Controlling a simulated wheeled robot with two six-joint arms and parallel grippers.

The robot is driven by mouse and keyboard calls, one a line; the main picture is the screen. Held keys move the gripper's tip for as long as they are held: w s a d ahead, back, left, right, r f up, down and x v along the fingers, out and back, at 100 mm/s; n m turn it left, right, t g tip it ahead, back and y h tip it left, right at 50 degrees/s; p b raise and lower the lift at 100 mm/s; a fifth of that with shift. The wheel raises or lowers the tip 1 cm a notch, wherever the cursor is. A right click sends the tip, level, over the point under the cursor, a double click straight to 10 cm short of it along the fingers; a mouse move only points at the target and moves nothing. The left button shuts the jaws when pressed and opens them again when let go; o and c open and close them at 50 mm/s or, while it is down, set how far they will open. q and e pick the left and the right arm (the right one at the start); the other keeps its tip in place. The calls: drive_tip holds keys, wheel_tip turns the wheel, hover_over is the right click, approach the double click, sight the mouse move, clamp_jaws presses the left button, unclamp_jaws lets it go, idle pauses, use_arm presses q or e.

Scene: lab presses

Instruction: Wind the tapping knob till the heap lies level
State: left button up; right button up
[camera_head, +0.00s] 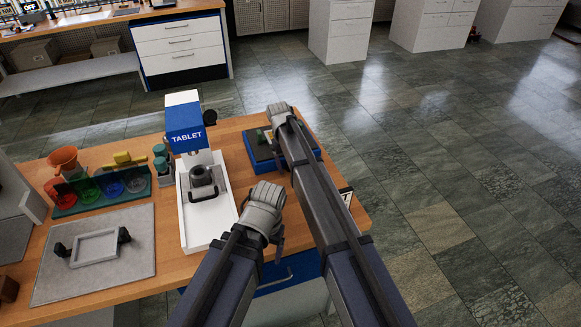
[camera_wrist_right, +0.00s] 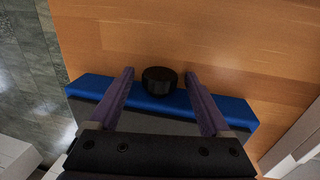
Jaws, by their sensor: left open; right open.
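A round black knob (camera_wrist_right: 160,80) shows in the right wrist view, at the edge of a blue and dark-grey unit (camera_wrist_right: 230,108). The unit also shows in the head view (camera_head: 256,151), partly covered by my right arm. My right gripper (camera_wrist_right: 159,73) is open, with one finger on either side of the knob; I cannot tell whether they touch it. In the head view my right gripper (camera_head: 279,110) is at the unit's far side, and the knob is hidden. My left gripper (camera_head: 264,206) is open and empty near the press tray. No heap is visible.
The white and blue tablet press (camera_head: 187,123) stands left of the unit, with a dark cup (camera_head: 201,176) in its white tray (camera_head: 208,222). Further left are a rack of coloured containers (camera_head: 100,190) and a grey mat (camera_head: 120,276) with a handled frame (camera_head: 94,247).

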clamp_jaws()
drive_tip(key=shift+d+r+y, duration=0.1)
drive_tip(key=shift+d+y, duration=0.1)
drive_tip(key=shift+y, duration=0.4)
drive_tip(key=shift+g+y, duration=0.3)
drive_tip(key=shift+y, duration=0.1)
drive_tip(key=shift+d+g+y, duration=0.1)
drive_tip(key=shift+g+y, duration=0.3)
drive_tip(key=shift+y, duration=0.7)
unclamp_jaws()
